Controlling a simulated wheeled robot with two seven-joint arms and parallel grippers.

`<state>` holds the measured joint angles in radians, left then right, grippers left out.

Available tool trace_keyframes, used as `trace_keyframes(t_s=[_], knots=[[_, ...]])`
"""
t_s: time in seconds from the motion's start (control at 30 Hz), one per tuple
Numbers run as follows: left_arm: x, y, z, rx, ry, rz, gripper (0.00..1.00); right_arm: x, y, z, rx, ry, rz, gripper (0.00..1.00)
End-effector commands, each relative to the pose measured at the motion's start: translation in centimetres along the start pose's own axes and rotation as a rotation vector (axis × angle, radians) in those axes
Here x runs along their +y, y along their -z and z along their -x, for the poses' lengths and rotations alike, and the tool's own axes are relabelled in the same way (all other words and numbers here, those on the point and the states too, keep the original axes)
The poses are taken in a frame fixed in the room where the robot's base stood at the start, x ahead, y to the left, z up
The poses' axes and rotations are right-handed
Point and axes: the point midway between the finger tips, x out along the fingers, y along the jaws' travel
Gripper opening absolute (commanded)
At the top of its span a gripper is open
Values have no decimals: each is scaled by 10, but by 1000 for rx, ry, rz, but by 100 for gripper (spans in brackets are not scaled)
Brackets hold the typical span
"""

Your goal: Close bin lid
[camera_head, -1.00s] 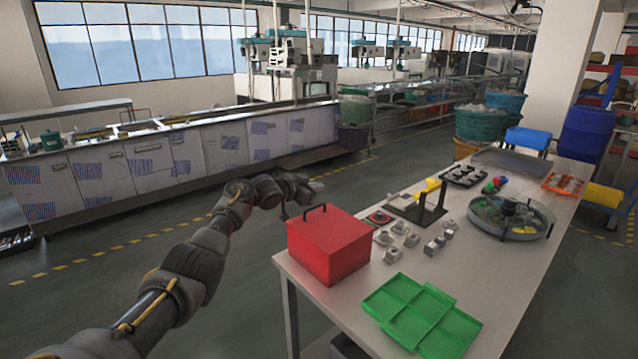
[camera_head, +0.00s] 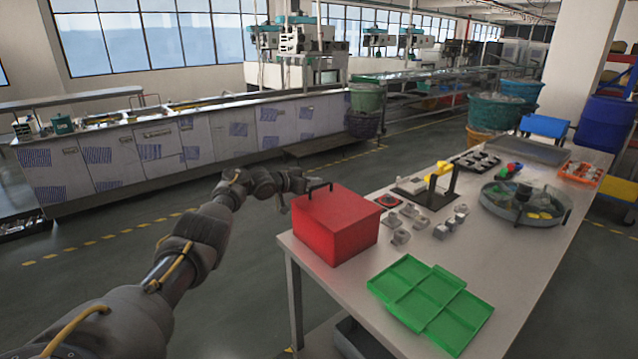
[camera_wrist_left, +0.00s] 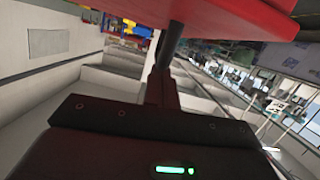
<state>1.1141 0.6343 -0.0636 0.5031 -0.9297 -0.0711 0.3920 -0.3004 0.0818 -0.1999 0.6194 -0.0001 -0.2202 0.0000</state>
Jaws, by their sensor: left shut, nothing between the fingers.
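The red bin (camera_head: 325,236) stands on the near left corner of the table. My left gripper (camera_head: 308,184) is shut and empty at the bin's far left upper edge, partly hidden by the bin. In the left wrist view my shut fingers (camera_wrist_left: 168,50) reach up to just beneath a red panel (camera_wrist_left: 215,12). I cannot tell whether they touch it. My right gripper is not in view.
Green trays (camera_head: 430,300) lie at the table's front. Small grey parts (camera_head: 402,237), a black stand (camera_head: 432,195) and a round grey basin (camera_head: 524,212) stand to the bin's right. The floor left of the table is clear.

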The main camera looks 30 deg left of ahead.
Motion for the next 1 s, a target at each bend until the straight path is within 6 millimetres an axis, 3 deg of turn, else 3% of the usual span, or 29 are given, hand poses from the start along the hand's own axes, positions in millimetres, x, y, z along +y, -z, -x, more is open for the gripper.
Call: trace_keyframes(t_s=[0.37,0.53,0.67,0.73,1.0], knots=[[0,-2,0,-6,0,1,0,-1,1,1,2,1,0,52],[-3,16,8,-3,3,0,0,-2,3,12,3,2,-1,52],[-11,45,22,1,13,1,0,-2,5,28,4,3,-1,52],[-12,35,28,0,11,1,0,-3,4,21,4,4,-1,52],[-13,33,72,-1,16,-2,0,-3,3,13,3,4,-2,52]])
